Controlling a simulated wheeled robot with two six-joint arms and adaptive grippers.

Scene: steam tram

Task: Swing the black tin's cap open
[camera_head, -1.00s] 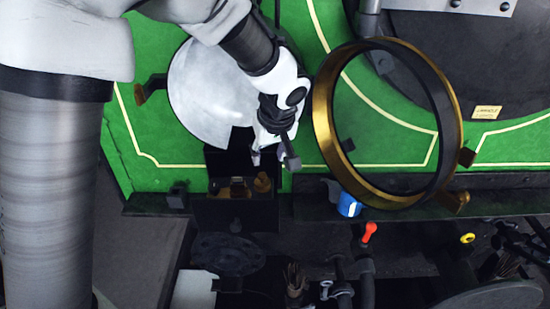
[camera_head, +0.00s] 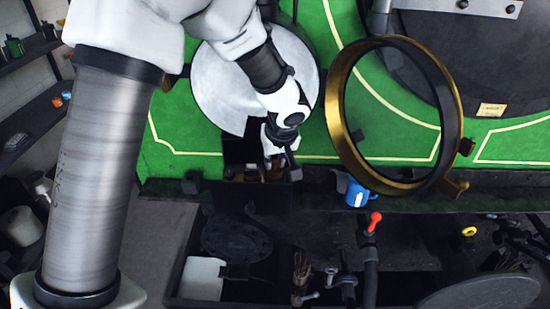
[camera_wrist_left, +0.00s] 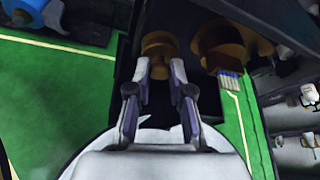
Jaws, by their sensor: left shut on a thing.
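The black tin (camera_head: 250,196) looks like the dark box on the ledge in front of the green panel; brass-brown pieces show inside it. A dark upright panel behind it may be its cap, but I cannot tell it apart from the shadow. My left gripper (camera_head: 280,163) reaches down at its right side. In the left wrist view its fingers (camera_wrist_left: 160,76) are shut with a narrow gap, with a brass-brown knob (camera_wrist_left: 160,45) at and just beyond the tips. Whether this knob belongs to the cap is unclear. A larger brown piece (camera_wrist_left: 222,45) stands beside it. My right gripper is out of view.
A big brass ring (camera_head: 338,110) stands to the right of the gripper, with a blue mug (camera_head: 356,196) below it. A red-topped lever (camera_head: 373,222) and pipes rise in front. A pale round disc (camera_head: 225,85) lies behind my arm. Shelves (camera_head: 30,115) stand far left.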

